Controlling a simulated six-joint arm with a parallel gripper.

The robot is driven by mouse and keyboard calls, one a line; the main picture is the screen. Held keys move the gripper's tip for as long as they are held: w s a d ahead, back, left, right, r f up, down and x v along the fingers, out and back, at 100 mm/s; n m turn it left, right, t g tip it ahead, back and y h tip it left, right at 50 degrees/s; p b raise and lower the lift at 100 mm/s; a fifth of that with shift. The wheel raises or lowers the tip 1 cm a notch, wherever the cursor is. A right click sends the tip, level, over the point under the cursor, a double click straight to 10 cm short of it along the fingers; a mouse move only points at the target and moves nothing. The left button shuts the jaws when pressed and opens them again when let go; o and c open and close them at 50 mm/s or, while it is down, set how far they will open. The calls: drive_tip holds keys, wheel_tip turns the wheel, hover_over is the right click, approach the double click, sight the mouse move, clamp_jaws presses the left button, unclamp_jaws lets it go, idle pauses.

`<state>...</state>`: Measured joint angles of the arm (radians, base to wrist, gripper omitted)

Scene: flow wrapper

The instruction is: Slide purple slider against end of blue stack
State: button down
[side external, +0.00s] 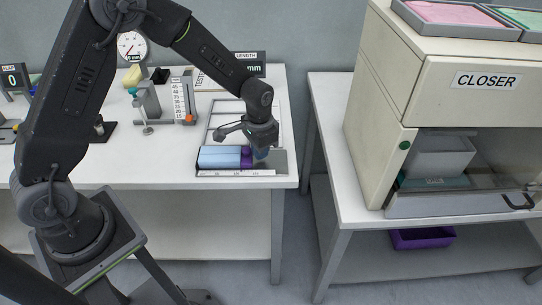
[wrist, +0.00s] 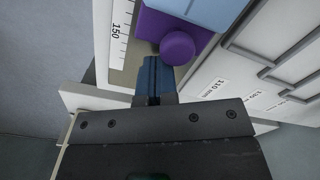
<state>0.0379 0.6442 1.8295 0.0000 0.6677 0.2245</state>
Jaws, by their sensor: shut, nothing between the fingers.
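The blue stack (side external: 219,156) lies in the measuring tray at the front right of the white table. The purple slider (side external: 246,157) sits at its right end, with no clear gap seen between them. In the wrist view the purple slider (wrist: 160,31) with its round knob borders the light blue stack (wrist: 215,8). My gripper (side external: 262,153) is shut and empty, low over the tray just right of the slider. In the wrist view its blue fingertips (wrist: 153,72) are right beside the knob; I cannot tell whether they touch it.
A ruler scale (wrist: 117,35) runs along the tray's edge. A white frame with slots (side external: 222,108) lies behind the tray. A gauge stand (side external: 148,100) and tester (side external: 183,100) stand to the left. A cabinet marked CLOSER (side external: 480,82) stands on a separate table at right.

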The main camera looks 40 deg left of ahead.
idle(0.6)
drive_tip(key=shift+w+d, duration=0.4)
wheel_tip(320, 180, up, 7)
idle(0.8)
drive_tip(key=s+r+t, duration=0.1)
drive_tip(key=s+r, duration=0.4)
drive_tip(key=r, duration=0.3)
drive_tip(key=s+a+r+n+t, duration=0.1)
drive_tip(key=s+r, duration=0.3)
drive_tip(key=s, duration=0.5)
drive_tip(key=s+a+r+n+t, duration=0.1)
drive_tip(key=s+r+n+t, duration=0.1)
drive_tip(key=s+r, duration=0.3)
drive_tip(key=s+t, duration=0.1)
drive_tip(key=s, duration=0.3)
drive_tip(key=shift+s+a+t, duration=0.2)
drive_tip(key=shift+s+t, duration=0.1)
drive_tip(key=shift+s, duration=0.1)
